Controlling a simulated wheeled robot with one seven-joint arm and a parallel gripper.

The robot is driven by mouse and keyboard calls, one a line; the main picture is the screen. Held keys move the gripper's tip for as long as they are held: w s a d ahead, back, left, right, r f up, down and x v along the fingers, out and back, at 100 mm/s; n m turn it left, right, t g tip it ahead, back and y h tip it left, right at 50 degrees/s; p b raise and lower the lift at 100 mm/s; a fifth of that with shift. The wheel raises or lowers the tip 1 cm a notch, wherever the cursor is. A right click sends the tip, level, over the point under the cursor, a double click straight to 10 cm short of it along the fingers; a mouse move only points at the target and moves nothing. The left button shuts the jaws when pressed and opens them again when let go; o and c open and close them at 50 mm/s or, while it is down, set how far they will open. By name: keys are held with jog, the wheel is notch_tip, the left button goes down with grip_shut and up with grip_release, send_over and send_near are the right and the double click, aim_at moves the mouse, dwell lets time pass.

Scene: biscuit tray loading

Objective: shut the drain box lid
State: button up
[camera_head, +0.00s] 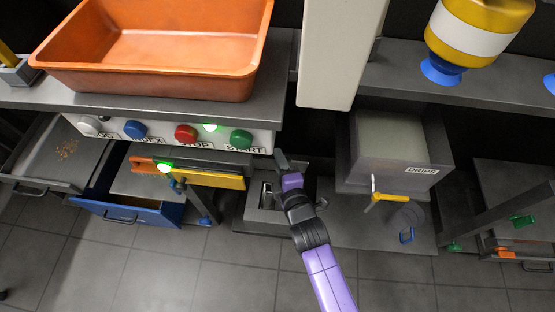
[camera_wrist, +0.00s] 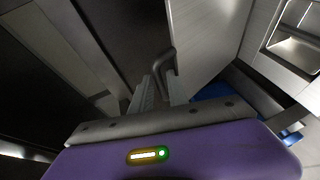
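A low grey box (camera_head: 256,216), which looks like the drain box, stands on the floor at the middle of the head view, with its top open. A grey panel (camera_wrist: 205,38) with a dark bar handle (camera_wrist: 164,59) shows in the wrist view; it looks like the lid, standing raised. In the head view my gripper (camera_head: 283,162) is above the box, partly hidden by my purple wrist. In the wrist view my gripper (camera_wrist: 162,84) has its fingers apart, with the handle just at their tips. I cannot tell whether they touch it.
A grey box marked DRIPS (camera_head: 385,160) with a yellow tap handle (camera_head: 388,197) stands to the right. A button panel (camera_head: 170,132) and an orange tray (camera_head: 150,75) are above left. An open blue drawer (camera_head: 125,212) juts out at left. Tiled floor in front is clear.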

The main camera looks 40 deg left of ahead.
jog(key=shift+w+a+f+b, duration=0.1)
jog(key=shift+w+a+b, duration=0.25)
jog(key=shift+a, duration=0.15)
grip_shut()
dwell(1.4)
